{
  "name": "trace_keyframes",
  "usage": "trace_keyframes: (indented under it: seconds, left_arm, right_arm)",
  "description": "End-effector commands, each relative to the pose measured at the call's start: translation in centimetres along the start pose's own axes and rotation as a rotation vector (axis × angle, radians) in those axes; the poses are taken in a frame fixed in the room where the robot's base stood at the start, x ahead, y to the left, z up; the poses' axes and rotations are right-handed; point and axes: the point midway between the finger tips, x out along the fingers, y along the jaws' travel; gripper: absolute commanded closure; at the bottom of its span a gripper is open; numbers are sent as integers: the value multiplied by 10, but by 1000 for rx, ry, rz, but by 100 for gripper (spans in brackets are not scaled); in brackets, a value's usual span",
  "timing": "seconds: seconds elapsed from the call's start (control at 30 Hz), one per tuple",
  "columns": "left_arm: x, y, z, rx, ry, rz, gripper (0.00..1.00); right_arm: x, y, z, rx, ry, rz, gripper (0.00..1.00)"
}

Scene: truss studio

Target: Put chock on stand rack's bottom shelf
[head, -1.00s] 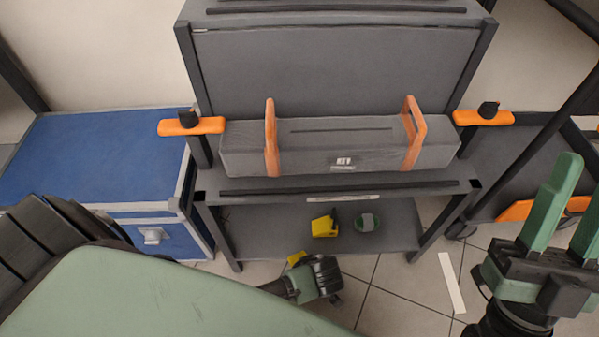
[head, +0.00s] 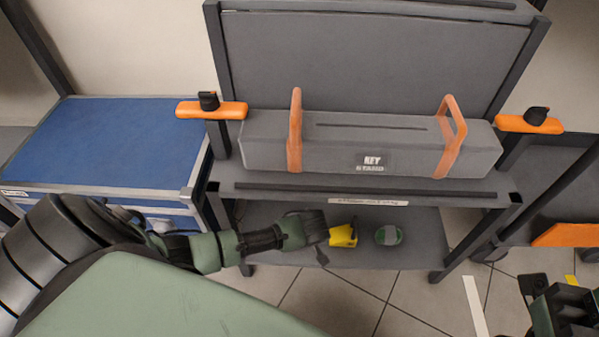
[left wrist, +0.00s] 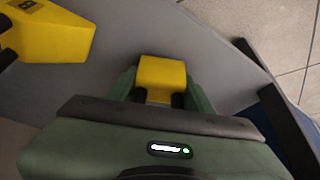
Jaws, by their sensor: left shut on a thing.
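In the left wrist view my left gripper (left wrist: 160,92) is shut on a yellow chock (left wrist: 162,72), with the grey shelf surface behind it. I cannot tell whether the chock touches the shelf. In the head view my left gripper (head: 318,228) reaches over the front left part of the stand rack's bottom shelf (head: 290,252), and the held chock is hidden. A second yellow block (head: 343,236) sits on this shelf just right of the gripper; it also shows in the left wrist view (left wrist: 50,36). My right gripper (head: 562,305) is partly cut off at the lower right.
A green and grey round item (head: 389,235) lies on the bottom shelf, right of the yellow block. A grey box with orange handles (head: 370,146) stands on the shelf above. A blue case (head: 105,140) is at the left. The shelf's right part is clear.

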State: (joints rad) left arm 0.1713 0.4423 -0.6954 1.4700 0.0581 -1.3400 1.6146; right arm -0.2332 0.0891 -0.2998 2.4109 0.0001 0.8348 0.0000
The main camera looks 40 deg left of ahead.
Motion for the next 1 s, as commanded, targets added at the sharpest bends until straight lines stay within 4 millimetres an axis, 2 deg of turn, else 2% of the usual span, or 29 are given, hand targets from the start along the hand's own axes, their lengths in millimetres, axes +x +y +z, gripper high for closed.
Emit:
trace_keyframes:
  seconds: [0.03, 0.47, 0.5, 0.53, 0.57, 0.87, 1.0]
  left_arm:
    - [5, 1, 1, 0, 3, 2, 100]
    - [8, 0, 3, -1, 1, 0, 100]
    - [7, 0, 3, -1, 0, 0, 38]
    - [7, 0, 3, -1, 1, 0, 30]
    - [7, 0, 3, -1, 1, 0, 28]
    - [6, 0, 2, 0, 1, 1, 28]
    - [-7, 1, 1, 1, 0, 2, 28]
  right_arm:
    - [-1, 0, 0, -1, 11, -3, 64]
    - [2, 0, 1, -2, 12, -5, 64]
    - [3, 0, 1, -2, 12, -6, 64]
    - [3, 0, 1, -2, 12, -6, 64]
    - [3, 0, 1, -2, 12, -6, 64]
    - [3, 0, 1, -1, 12, -6, 64]
    - [8, 0, -1, -1, 11, -3, 64]
